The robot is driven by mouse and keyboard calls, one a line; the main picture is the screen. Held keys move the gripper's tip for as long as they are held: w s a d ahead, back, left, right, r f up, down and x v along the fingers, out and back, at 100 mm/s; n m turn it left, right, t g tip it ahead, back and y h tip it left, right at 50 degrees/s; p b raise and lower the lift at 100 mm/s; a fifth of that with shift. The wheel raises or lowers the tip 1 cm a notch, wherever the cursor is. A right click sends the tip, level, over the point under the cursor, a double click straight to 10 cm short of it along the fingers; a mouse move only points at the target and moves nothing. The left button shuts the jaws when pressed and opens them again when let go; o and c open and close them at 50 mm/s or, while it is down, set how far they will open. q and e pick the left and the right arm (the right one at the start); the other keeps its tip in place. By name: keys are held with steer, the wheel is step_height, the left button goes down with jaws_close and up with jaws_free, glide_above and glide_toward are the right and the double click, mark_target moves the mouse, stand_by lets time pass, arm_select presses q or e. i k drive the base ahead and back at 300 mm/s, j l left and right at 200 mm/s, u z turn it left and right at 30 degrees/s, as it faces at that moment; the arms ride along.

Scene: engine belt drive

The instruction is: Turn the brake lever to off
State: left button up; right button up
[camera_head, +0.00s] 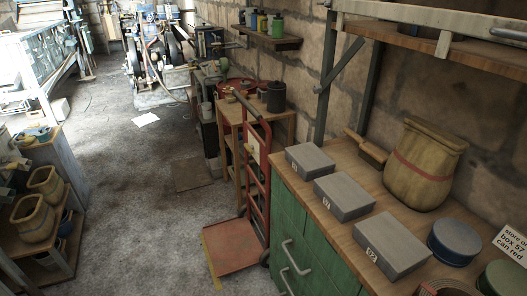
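An engine with large wheels (150,42) stands at the far end of the room, upper left of the head view. It is small and partly lost in bright light. I cannot make out the brake lever or its setting on it. Neither of my grippers shows in this view.
A red hand truck (258,180) stands beside the green cabinet (290,235). The wooden worktop holds grey boxes (343,197), a sack (424,165) and round tins (454,240). Shelves with pots (36,218) stand left. The concrete floor (135,190) between is mostly clear, with a paper (145,119).

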mark_target(249, 149)
steer(key=i+j+z, duration=0.3)
steer(key=z, duration=0.2)
steer(key=i+j+z, duration=0.25)
steer(key=j+z, duration=0.2)
steer(key=i+j+z, duration=0.15)
steer(key=j+z, duration=0.35)
steer(key=l, duration=0.1)
